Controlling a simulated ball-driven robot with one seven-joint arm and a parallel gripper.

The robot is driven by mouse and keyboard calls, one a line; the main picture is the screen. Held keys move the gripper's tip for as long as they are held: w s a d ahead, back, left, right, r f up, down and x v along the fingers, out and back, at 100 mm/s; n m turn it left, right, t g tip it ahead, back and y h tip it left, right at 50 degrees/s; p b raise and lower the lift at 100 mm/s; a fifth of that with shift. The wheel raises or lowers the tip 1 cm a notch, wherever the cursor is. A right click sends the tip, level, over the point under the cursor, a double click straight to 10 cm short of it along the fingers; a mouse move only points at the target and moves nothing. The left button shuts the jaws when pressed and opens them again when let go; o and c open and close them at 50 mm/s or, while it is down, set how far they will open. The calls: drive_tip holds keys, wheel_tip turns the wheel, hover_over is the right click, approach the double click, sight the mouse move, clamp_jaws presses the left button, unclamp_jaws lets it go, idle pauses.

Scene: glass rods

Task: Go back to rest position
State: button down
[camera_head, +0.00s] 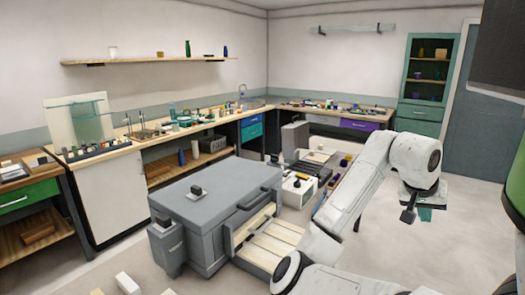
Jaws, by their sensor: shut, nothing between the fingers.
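My gripper (408,214) hangs at the end of my white arm at the right of the view, pointing down over open floor. Its small dark fingers are shut with nothing between them. It touches no object that I can see. My arm rises from the bottom of the view, bends at the top and comes down to the gripper. No glass rod can be made out clearly at this distance.
A grey lidded chest (215,215) with an open slatted drawer (268,245) stands left of my arm. A long workbench (130,150) with many small items runs along the back wall. A green cabinet (422,113) and a grey door (480,140) are at the right. Floor near the gripper is clear.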

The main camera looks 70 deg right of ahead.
drive_tip(key=w+a+f+n+t+h, duration=0.1)
drive_tip(key=w+f+n, duration=0.25)
drive_tip(key=w, duration=0.55)
drive_tip(key=w+a+f+n+t+h, duration=0.1)
drive_tip(key=w+f+n+h, duration=0.2)
drive_tip(key=w, duration=0.5)
drive_tip(key=w+a+f+n+t+y, duration=0.25)
drive_tip(key=w+a+f+n, duration=0.35)
drive_tip(key=w+a+f, duration=0.3)
drive_tip(key=w+a+f+n+t+y, duration=0.2)
drive_tip(key=w+a+f+n, duration=0.25)
drive_tip(key=a+f, duration=0.6)
drive_tip(key=s+a+f+n+y, duration=0.1)
drive_tip(key=s+a+f+y, duration=0.1)
drive_tip(key=a, duration=0.7)
drive_tip(key=s+a+f+n+g+y, duration=0.1)
drive_tip(key=s+a+f+n+y, duration=0.1)
drive_tip(key=a, duration=0.7)
drive_tip(key=shift+s+f, duration=0.45)
drive_tip(key=shift+f, duration=0.15)
drive_tip(key=shift+d, duration=0.2)
